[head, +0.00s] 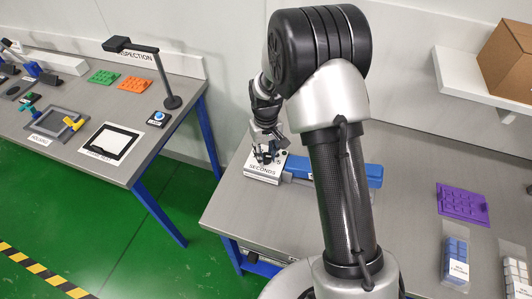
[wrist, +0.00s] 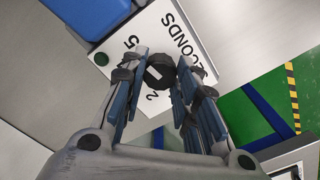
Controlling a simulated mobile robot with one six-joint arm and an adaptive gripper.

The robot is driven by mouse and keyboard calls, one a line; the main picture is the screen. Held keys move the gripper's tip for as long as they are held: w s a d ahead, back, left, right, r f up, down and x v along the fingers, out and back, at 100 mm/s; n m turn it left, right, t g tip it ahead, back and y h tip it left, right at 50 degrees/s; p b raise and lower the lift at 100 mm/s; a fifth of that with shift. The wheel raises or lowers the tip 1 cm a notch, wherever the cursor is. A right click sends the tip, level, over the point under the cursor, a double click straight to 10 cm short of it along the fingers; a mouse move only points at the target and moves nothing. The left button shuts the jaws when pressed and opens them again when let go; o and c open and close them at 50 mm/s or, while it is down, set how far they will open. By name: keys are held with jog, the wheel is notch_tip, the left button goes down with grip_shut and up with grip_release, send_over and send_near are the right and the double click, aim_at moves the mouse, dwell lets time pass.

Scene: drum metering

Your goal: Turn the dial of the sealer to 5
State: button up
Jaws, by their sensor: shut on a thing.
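The sealer has a white front panel (head: 262,177) marked SECONDS and a long blue body (head: 368,175) on the right-hand table. In the wrist view its panel (wrist: 178,28) shows the numbers 5 and 2 beside a round black dial (wrist: 160,72). My gripper (wrist: 161,76) has its fingers on both sides of the dial and is shut on it. In the head view my gripper (head: 267,155) points down over the panel and hides the dial. I cannot tell for sure which number the dial's mark points at.
On the right-hand table lie a purple tray (head: 462,204) and labelled packs (head: 455,260). A shelf with a cardboard box (head: 508,60) is above. The left table holds a lamp stand (head: 172,100), coloured trays and fixtures. Green floor lies between the tables.

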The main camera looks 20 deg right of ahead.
aim_at(266, 157)
jog(key=o, duration=1.1)
notch_tip(266, 157, up, 12)
jog(key=shift+s, duration=0.1)
dwell(0.4)
